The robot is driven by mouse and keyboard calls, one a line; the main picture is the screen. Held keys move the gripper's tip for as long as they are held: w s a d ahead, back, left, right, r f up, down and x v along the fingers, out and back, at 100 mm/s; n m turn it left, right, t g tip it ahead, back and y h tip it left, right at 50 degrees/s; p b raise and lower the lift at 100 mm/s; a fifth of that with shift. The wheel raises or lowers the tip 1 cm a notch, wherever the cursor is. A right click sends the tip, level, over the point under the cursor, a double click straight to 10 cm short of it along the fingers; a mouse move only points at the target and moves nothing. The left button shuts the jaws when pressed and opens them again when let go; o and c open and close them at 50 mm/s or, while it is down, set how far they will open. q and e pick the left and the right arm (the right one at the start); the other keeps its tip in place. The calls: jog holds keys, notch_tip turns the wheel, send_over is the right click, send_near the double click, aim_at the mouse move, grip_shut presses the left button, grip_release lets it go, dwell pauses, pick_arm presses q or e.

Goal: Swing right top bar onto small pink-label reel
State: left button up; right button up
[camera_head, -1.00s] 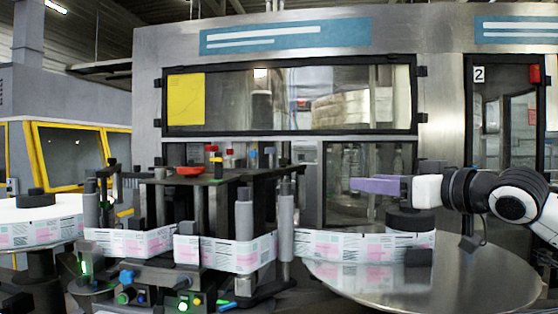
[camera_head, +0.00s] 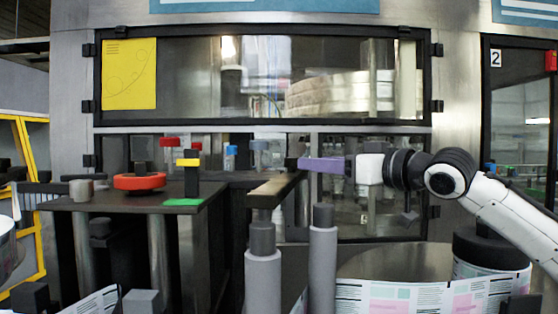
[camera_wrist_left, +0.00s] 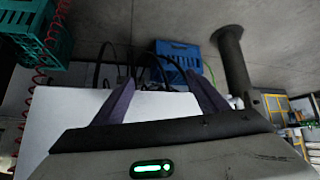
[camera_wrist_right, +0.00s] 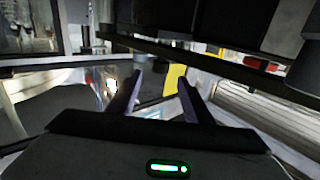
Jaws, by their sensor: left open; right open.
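The small pink-label reel (camera_head: 492,270) stands at the lower right in the head view, a white printed roll with a dark core on top. Its label web runs left along the bottom edge. A dark bar with a pale top face (camera_head: 274,188) lies level near the picture's middle, at table height; I take it for the right top bar. My right gripper (camera_head: 308,164) is open, its purple fingers at the bar's far right end; contact cannot be told. The right wrist view shows the fingers apart (camera_wrist_right: 155,98). My left gripper (camera_wrist_left: 160,98) is open and empty, outside the head view.
Grey upright rollers (camera_head: 322,262) stand below the bar. A dark machine table (camera_head: 120,197) carries a red knob (camera_head: 139,181) and a yellow-topped post (camera_head: 188,162). A steel cabinet with a window is behind.

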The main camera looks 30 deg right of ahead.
aim_at(295, 161)
jog(key=w+p, duration=0.1)
jog(key=w, duration=0.1)
jog(key=w+a, duration=0.1)
jog(key=w, duration=0.2)
jog(key=w+p, duration=0.1)
jog(key=w, duration=0.2)
jog(key=shift+a+r+p, duration=0.1)
jog(key=shift+a+p, duration=0.15)
jog(key=shift+p, duration=0.05)
jog(key=shift+w, duration=0.35)
grip_shut()
